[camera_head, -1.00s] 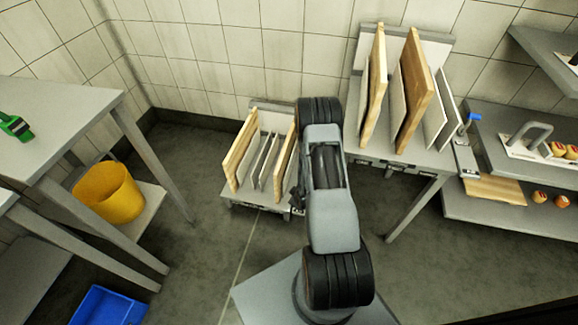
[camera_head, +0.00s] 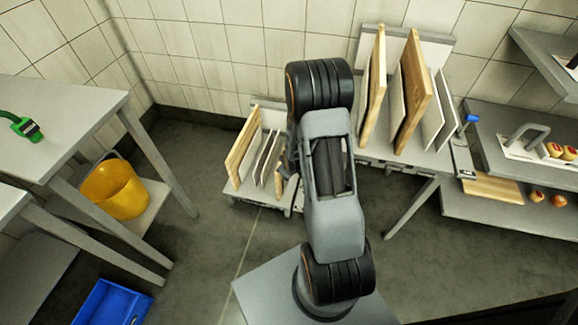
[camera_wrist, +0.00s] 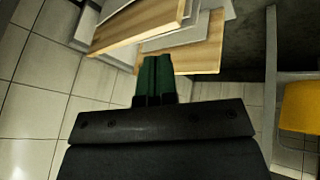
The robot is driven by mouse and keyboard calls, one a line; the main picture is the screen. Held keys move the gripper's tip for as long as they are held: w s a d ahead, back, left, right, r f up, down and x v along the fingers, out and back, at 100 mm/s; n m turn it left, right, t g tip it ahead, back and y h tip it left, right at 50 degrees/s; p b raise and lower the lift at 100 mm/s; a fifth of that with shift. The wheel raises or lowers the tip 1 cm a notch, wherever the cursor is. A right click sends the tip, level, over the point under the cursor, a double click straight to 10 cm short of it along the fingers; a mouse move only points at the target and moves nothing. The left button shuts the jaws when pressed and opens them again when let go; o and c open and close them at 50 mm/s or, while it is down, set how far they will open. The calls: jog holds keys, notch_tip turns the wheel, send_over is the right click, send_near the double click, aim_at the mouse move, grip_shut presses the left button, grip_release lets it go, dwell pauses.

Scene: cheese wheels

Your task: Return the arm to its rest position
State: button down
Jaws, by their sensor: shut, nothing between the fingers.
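My arm rises from my grey base in the middle of the head view, with its elbow bent up in front of the low rack. My gripper (camera_wrist: 157,78) shows in the wrist view with its two green fingers together and nothing between them. In the head view the gripper is hidden behind my arm. Wooden and pale boards (camera_wrist: 185,55) stand beyond the fingertips in the wrist view; I cannot tell how wide the gap is.
A low rack (camera_head: 243,196) holds several boards left of my arm. A taller table with boards (camera_head: 410,95) stands right. A left table (camera_head: 70,115), yellow bucket (camera_head: 115,190) and blue crate (camera_head: 112,305) flank open floor (camera_head: 205,245). Right shelves (camera_head: 500,210) hold small cheeses.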

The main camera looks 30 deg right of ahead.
jog(key=shift+r, duration=0.3)
dwell(0.5)
jog(key=s+a+f+m+g, duration=0.1)
jog(key=s+m+g, duration=0.15)
jog(key=s, duration=0.25)
notch_tip(320, 180, up, 9)
jog(key=s+a+m+g+y+p, duration=0.1)
jog(key=s+a+g+p, duration=0.1)
jog(key=s+p, duration=0.15)
jog(key=s+a+r+p, duration=0.2)
jog(key=r+p, duration=0.5)
jog(key=r, duration=0.7)
jog(key=s+a+r+t+p, duration=0.1)
jog(key=a+r+p, duration=0.4)
jog(key=r, duration=1)
jog(key=s+a+r+t+p, duration=0.1)
jog(key=s+a+r+p, duration=0.2)
jog(key=r+p, duration=0.6)
notch_tip(320, 180, up, 6)
jog(key=shift+s+a+f+y, duration=0.15)
jog(key=shift+s+f+y, duration=0.1)
jog(key=shift+s+y, duration=0.25)
jog(key=shift+t, duration=0.25)
